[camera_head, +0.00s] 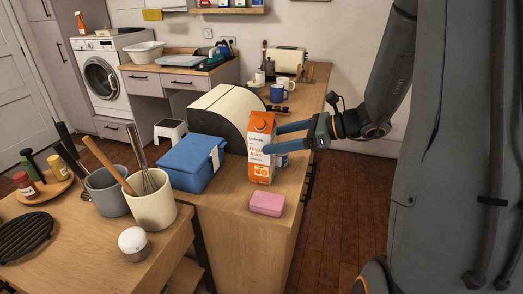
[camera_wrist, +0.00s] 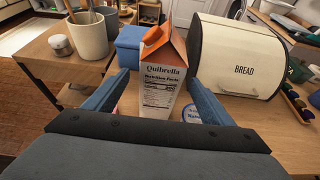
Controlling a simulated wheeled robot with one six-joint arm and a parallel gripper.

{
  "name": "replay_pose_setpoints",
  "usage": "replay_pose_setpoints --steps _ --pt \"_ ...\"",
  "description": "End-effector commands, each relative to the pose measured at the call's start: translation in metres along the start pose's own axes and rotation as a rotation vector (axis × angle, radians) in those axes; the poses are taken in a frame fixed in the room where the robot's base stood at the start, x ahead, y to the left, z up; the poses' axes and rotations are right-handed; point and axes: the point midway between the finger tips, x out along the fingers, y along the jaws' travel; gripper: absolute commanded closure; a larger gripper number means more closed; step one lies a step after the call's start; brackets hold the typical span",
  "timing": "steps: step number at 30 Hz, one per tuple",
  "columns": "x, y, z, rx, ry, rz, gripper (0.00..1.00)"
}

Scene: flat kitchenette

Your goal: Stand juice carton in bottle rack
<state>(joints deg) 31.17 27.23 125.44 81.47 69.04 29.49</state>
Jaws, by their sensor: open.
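The juice carton (camera_head: 260,160) is orange and white with a gable top and an orange cap, standing upright on the wooden counter. In the wrist view the carton (camera_wrist: 165,80) stands straight ahead, its printed side facing me. My gripper (camera_head: 271,138) reaches in from the right in the head view, with its blue fingers on either side of the carton. In the wrist view my gripper (camera_wrist: 160,76) is open, with gaps visible between the fingers and the carton. I cannot make out a bottle rack in either view.
A blue box (camera_head: 190,162) and a bread bin (camera_head: 228,112) stand close to the carton. A pink block (camera_head: 267,203) lies in front of it. A cream utensil crock (camera_head: 152,205) stands on the nearer table. Mugs and a toaster (camera_head: 290,60) are farther back.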

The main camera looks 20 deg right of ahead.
Motion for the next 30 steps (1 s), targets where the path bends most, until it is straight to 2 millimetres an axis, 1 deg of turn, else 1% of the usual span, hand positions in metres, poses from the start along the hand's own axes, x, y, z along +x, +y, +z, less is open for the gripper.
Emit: replay_pose_setpoints --steps 5,9,12,15,20,21,26,30 --pt "0.020 0.000 0.003 0.000 0.001 0.003 0.23" --pt "0.041 0.000 0.005 -0.001 0.002 0.005 0.23" --pt "0.051 0.000 0.004 -0.001 0.002 0.003 0.23" --pt "0.055 -0.001 0.004 -0.002 0.001 0.001 0.23" --pt "0.055 -0.001 0.003 -0.002 0.001 0.001 0.23" --pt "0.055 -0.001 0.003 -0.002 0.001 0.001 0.25" --pt "0.054 -0.001 0.003 -0.002 0.001 0.001 0.52" --pt "0.054 -0.001 0.003 -0.002 0.001 0.001 0.76"
